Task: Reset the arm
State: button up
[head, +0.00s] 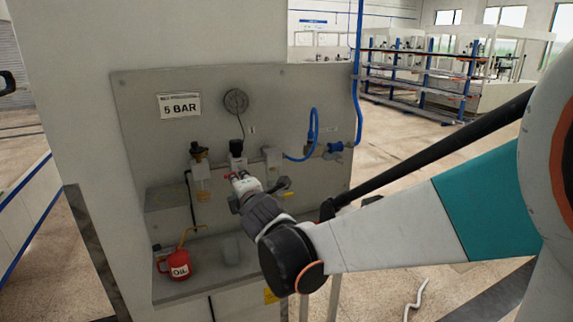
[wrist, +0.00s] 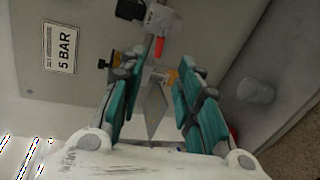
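My gripper (wrist: 160,82) is in front of the grey panel, with its two teal-padded fingers spread apart in the wrist view. Nothing is visibly gripped. A pale grey diamond shape shows between the fingers; I cannot tell what it is. In the head view my arm reaches in from the right, and the gripper end (head: 243,184) is in front of the row of air fittings, hiding part of them. A black-knobbed valve (head: 236,150) is just above it, and a filter unit with an amber bowl (head: 201,175) is to its left.
The grey panel (head: 150,110) carries a "5 BAR" sign (head: 179,106), a gauge (head: 236,101) and a blue hose (head: 313,130). A red oil can (head: 178,265) and a grey cup (head: 231,251) stand on the shelf below. Open floor lies to the right.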

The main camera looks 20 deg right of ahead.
jog(key=shift+s, duration=0.15)
jog(key=s+d+f+m+g, duration=0.1)
jog(key=s+f+m+g, duration=0.1)
jog(key=s+m, duration=0.4)
jog(key=s+d+f+m+g+b, duration=0.1)
jog(key=s+f+m+g, duration=0.2)
jog(key=s, duration=1.1)
jog(key=s+d+f+m+g+b, duration=0.1)
jog(key=s+f+m+g, duration=0.2)
jog(key=s+m, duration=0.7)
notch_tip(320, 180, down, 3)
jog(key=shift+s+d+r+y, duration=0.15)
jog(key=shift+s+d+y, duration=0.15)
jog(key=shift+d, duration=0.05)
